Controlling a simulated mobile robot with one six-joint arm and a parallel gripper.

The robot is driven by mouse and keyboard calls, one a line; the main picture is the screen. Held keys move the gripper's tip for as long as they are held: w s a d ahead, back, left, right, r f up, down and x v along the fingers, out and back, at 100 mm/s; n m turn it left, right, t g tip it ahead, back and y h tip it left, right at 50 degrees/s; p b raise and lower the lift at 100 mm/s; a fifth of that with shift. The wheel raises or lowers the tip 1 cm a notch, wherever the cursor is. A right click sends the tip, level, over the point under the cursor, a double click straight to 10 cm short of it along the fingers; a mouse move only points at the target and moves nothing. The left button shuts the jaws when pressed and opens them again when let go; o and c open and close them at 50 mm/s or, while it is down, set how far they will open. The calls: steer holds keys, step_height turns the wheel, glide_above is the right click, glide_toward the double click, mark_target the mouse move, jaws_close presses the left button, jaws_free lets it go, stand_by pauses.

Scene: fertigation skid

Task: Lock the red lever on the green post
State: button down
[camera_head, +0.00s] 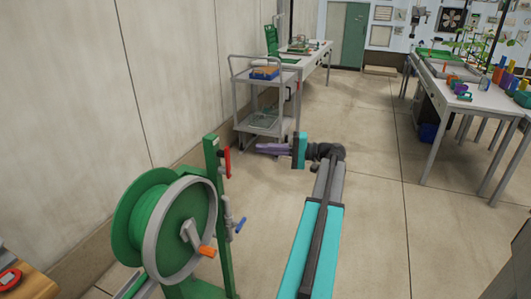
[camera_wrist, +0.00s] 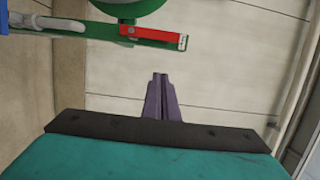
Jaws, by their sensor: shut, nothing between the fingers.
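The red lever (camera_head: 227,162) is on the right side of the upright green post (camera_head: 214,190), near its top, in the head view. In the wrist view the red lever (camera_wrist: 150,33) lies along the green post (camera_wrist: 100,28), near the post's end with a small white label. My gripper (camera_head: 262,148) is right of the lever in the head view, with its purple fingers pointing left. In the wrist view my gripper (camera_wrist: 160,76) is shut and empty, its tips apart from the lever. Whether the lever is latched cannot be told.
A green hose reel (camera_head: 150,225) with a grey rim and orange handle (camera_head: 207,251) stands left of the post. A blue-handled valve (camera_head: 239,224) sits lower on the post. A grey cart (camera_head: 240,105) stands behind my gripper. Open floor lies to the right.

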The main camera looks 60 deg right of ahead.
steer(key=w+a, duration=0.5)
steer(key=a, duration=0.2)
steer(key=shift+w+p, duration=0.15)
steer(key=shift+p, duration=0.25)
steer(key=shift+a, duration=0.1)
